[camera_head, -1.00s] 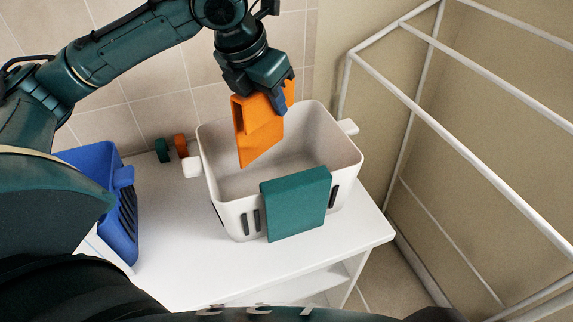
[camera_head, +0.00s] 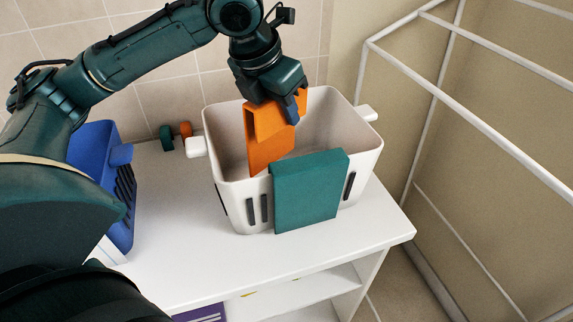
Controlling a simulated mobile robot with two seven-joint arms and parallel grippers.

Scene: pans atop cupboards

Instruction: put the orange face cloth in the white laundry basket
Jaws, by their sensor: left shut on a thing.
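The orange face cloth (camera_head: 268,146) hangs from my left gripper (camera_head: 284,104), which is shut on its upper part. The cloth's lower part is inside the opening of the white laundry basket (camera_head: 232,200); I cannot tell whether it touches the basket's floor or wall. The basket stands upright on a white shelf unit. A teal cloth (camera_head: 310,190) hangs over its front rim. My right gripper is not in view.
A blue basket (camera_head: 98,170) stands at the left on the white shelf unit (camera_head: 180,262). A teal and an orange knob (camera_head: 186,130) show behind, near the tiled wall. A white tubular rack (camera_head: 420,100) stands at the right. The shelf top in front is clear.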

